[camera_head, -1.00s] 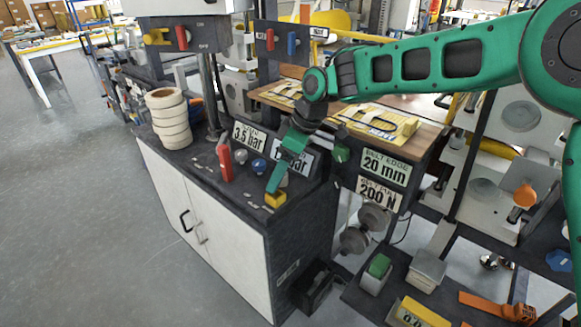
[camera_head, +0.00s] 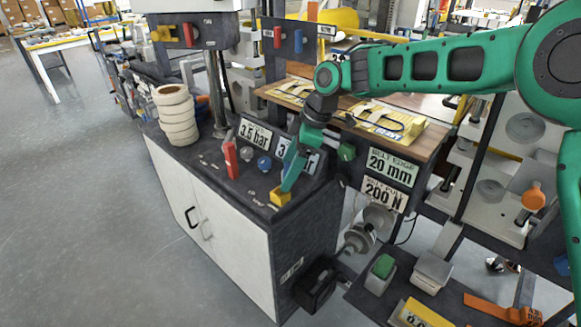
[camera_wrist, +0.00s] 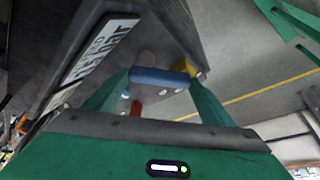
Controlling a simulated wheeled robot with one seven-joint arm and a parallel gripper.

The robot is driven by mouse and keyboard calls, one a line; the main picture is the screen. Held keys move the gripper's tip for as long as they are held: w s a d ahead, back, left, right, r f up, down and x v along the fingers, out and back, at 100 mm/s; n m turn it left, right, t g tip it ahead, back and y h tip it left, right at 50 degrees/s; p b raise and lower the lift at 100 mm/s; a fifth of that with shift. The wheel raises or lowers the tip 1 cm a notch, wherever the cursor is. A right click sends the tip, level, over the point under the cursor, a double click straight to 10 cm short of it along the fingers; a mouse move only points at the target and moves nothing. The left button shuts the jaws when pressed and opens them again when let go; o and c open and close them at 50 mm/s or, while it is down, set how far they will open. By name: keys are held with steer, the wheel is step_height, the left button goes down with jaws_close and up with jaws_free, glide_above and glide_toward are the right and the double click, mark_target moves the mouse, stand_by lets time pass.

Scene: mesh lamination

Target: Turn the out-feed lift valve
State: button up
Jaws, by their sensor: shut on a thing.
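A blue lever-like bar (camera_wrist: 160,77), which looks like the valve handle, lies across between my two fingertips in the wrist view. My gripper (camera_wrist: 158,84) is shut on it, one green finger at each end. In the head view my gripper (camera_head: 290,180) reaches down over the front right corner of the dark cabinet top, where its own fingers mostly hide the bar. A yellow block (camera_head: 280,197) is just below the fingertips and also shows behind the bar in the wrist view (camera_wrist: 178,72). The bar's angle and mounting are hard to tell.
A red upright lever (camera_head: 231,160) and a blue knob (camera_head: 264,164) stand to the left on the cabinet top. A "3.5 bar" sign (camera_head: 255,137) and a half-hidden sign stand behind. White rolls (camera_head: 176,115) are stacked farther left. Floor left of the cabinet is clear.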

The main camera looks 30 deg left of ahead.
steer(key=o, duration=1.5)
steer(key=shift+w+d+r, duration=0.1)
steer(key=shift+w+d, duration=0.15)
steer(key=shift+w, duration=0.3)
steer(key=shift+s+a, duration=0.15)
steer(key=shift+s, duration=0.1)
steer(key=v, duration=1)
steer(key=shift+w+r, duration=0.1)
steer(key=shift+r, duration=0.25)
